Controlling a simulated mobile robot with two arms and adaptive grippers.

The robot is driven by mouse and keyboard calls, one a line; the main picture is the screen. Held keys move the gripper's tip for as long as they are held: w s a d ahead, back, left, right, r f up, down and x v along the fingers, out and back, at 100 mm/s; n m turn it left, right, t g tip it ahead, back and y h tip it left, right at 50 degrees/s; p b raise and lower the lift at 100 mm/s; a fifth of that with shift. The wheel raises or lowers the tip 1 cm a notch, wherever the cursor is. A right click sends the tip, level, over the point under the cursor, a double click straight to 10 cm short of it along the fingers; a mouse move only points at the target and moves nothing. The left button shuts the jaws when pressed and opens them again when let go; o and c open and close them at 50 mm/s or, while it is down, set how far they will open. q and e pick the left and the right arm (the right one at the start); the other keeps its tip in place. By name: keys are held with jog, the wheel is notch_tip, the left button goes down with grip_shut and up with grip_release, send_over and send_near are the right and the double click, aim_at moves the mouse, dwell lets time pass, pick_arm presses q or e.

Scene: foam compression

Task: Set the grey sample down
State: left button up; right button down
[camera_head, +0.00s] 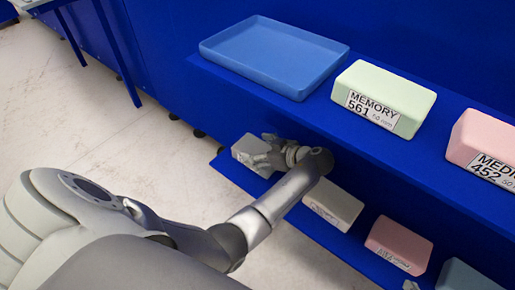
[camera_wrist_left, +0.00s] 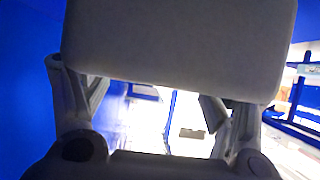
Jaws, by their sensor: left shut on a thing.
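The grey sample (camera_head: 248,153) is a light grey block at the left end of the lower blue shelf (camera_head: 231,171). My left gripper (camera_head: 272,156) is shut on it from the right side. I cannot tell whether the block touches the shelf or is slightly above it. In the left wrist view the grey sample (camera_wrist_left: 180,45) fills the upper middle, between the two fingers of my left gripper (camera_wrist_left: 160,95). My right gripper does not show clearly in either view.
The upper shelf holds an empty blue tray (camera_head: 274,51), a green block (camera_head: 398,90) labelled MEMORY 561 and a pink block (camera_head: 490,135). The lower shelf also carries an off-white block (camera_head: 333,203), a pink block (camera_head: 402,240) and a grey-blue block (camera_head: 465,278). Open floor lies left.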

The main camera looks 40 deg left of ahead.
pick_arm(q)
jog(key=shift+f, duration=0.1)
jog(key=o, duration=1)
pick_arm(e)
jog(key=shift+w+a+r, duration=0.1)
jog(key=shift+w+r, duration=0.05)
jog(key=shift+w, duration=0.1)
